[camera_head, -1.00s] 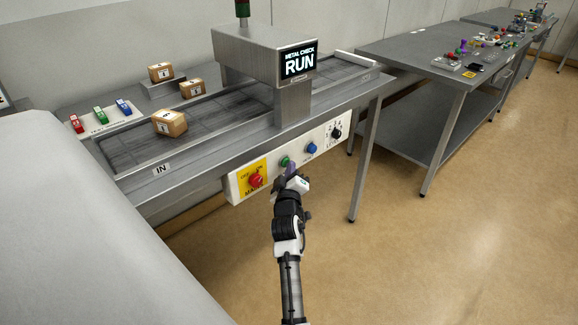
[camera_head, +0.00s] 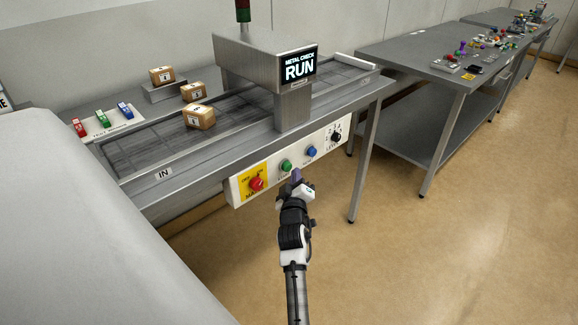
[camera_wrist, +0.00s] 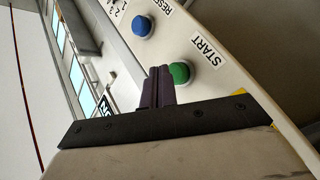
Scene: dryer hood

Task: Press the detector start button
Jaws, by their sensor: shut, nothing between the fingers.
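The detector start button is the green button (camera_head: 286,166) on the white control panel (camera_head: 297,157) at the front of the metal detector; it shows next to the START label in the wrist view (camera_wrist: 180,73). My gripper (camera_head: 296,174) is shut and empty, just in front of the panel, slightly right of and below the green button in the head view. Its purple fingertips (camera_wrist: 157,85) appear beside the green button in the wrist view and overlap its edge. Whether they touch it I cannot tell. The screen (camera_head: 299,65) reads METAL CHECK RUN.
A blue RESET button (camera_head: 311,152) and a black level dial (camera_head: 336,137) sit right of the green button. A red main switch (camera_head: 256,183) on yellow is to the left. A box (camera_head: 199,116) lies on the conveyor. Floor in front is free.

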